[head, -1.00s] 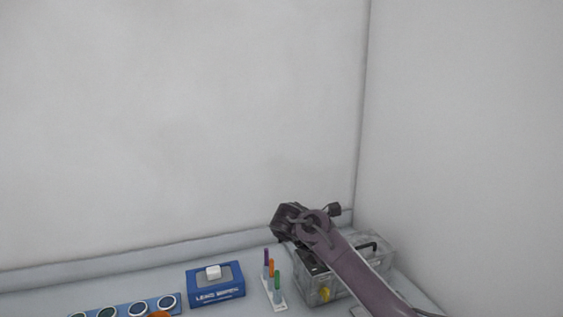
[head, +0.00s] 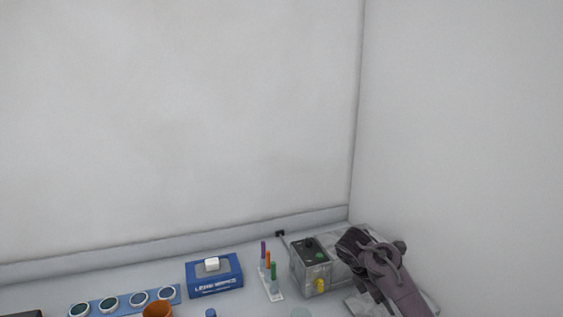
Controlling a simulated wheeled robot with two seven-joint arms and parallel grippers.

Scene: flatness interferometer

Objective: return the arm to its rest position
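My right arm comes in from the lower right. Its dark gripper (head: 372,292) is over the right part of the bench, in front of the right side of a grey instrument box (head: 312,268). The fingers point down toward the bottom of the view, and I cannot tell whether they are open or shut. The box has a dark panel with a knob and a yellow part at its front. My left gripper is not in view.
A blue lens wipes box (head: 215,286) stands at the middle of the bench. A white rack (head: 274,290) with several coloured pens is beside it. A blue strip (head: 123,305) holds several round lenses. An orange cup (head: 157,310) stands in front. Walls close the back and right.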

